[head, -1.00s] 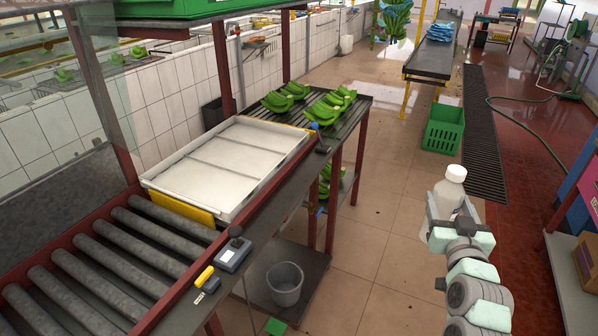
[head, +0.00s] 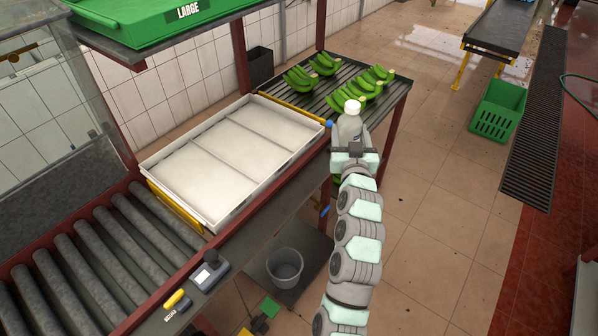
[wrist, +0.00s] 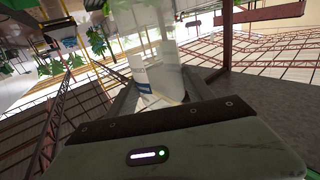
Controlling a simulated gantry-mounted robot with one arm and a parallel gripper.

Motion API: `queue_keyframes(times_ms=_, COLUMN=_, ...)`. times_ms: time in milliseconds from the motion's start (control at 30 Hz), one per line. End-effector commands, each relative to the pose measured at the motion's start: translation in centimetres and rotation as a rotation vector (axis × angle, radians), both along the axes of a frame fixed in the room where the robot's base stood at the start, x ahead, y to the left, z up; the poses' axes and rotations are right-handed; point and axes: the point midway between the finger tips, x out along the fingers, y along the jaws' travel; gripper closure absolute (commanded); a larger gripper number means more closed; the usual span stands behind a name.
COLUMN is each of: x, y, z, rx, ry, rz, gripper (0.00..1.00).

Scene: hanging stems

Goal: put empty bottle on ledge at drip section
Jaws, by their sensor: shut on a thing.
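The bottle (head: 349,127) is clear to whitish with a white cap and stands about upright in my gripper (head: 352,150). My gripper is shut on it. In the head view they are in front of the right end of the bench, near the slatted drip section (head: 329,84). Whether the bottle is over the bench edge or short of it I cannot tell. In the wrist view the bottle (wrist: 158,80) is between the fingers, with a blue and white label showing. The ledge (head: 283,182) is the dark strip along the bench front; my gripper hides part of its right end.
Green banana clusters (head: 362,88) lie on the drip section. A white divided tray (head: 235,155) sits left of it, then grey rollers (head: 110,250). A scale-like device (head: 208,270) and a yellow-handled tool (head: 177,300) lie on the front ledge. A grey bucket (head: 285,268) stands below.

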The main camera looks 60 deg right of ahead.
Motion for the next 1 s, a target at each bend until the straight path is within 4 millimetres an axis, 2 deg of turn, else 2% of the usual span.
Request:
queue_keyframes(times_ms=33, x=3.4, y=0.9, z=1.4, rx=0.006, ry=0.002, rz=0.036, gripper=0.81)
queue_keyframes(times_ms=100, x=7.0, y=2.0, z=1.6, rx=0.005, ry=0.001, rz=0.071, gripper=0.81)
queue_keyframes(times_ms=200, x=11.0, y=3.6, z=1.9, rx=0.002, ry=0.002, rz=0.111, gripper=0.81)
queue_keyframes(times_ms=333, x=14.3, y=5.2, z=1.9, rx=0.003, ry=0.001, rz=0.147, gripper=0.81)
queue_keyframes(times_ms=433, x=15.3, y=5.7, z=1.7, rx=0.0, ry=0.001, rz=0.157, gripper=0.81)
queue_keyframes(times_ms=533, x=15.7, y=5.9, z=0.2, rx=0.003, ry=0.004, rz=0.163, gripper=0.81)
queue_keyframes(times_ms=1000, x=15.7, y=6.0, z=-12.2, rx=0.003, ry=0.007, rz=0.165, gripper=0.81)
